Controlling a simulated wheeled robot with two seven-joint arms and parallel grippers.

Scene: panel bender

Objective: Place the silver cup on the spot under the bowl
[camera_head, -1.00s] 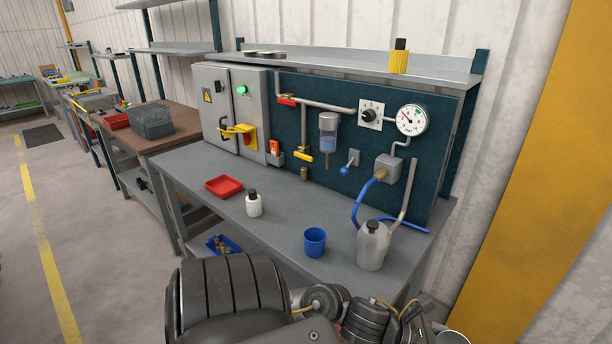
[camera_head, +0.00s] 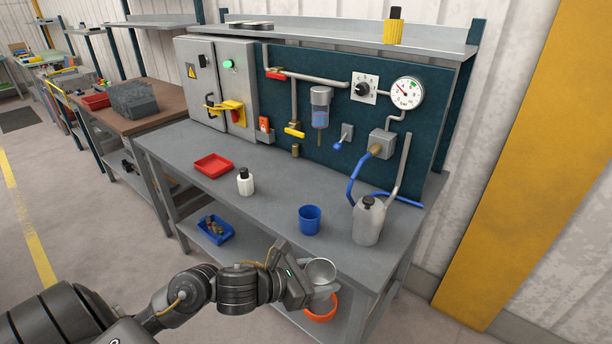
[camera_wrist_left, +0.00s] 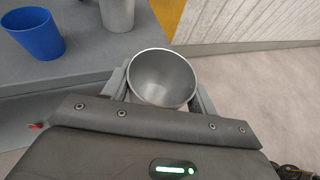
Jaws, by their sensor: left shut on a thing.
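My left gripper (camera_head: 307,286) is shut on the silver cup (camera_head: 321,271), an open metal cup, in front of the bench's front edge. The cup's round mouth (camera_wrist_left: 163,78) shows between the fingers in the left wrist view; the gripper hides part of its outside. The filter's see-through bluish bowl (camera_head: 320,117) hangs on the dark green back panel, under a grey head. The bench top (camera_head: 278,185) below the bowl is bare; no marked spot can be made out. My right gripper is not in view.
A blue cup (camera_head: 309,220) and a grey bottle (camera_head: 368,222) stand near the bench's front right. A white bottle (camera_head: 245,184) and a red tray (camera_head: 213,166) are further left. Valves and a blue hose (camera_head: 352,178) stick out from the panel. An orange round thing (camera_head: 322,307) shows below my gripper.

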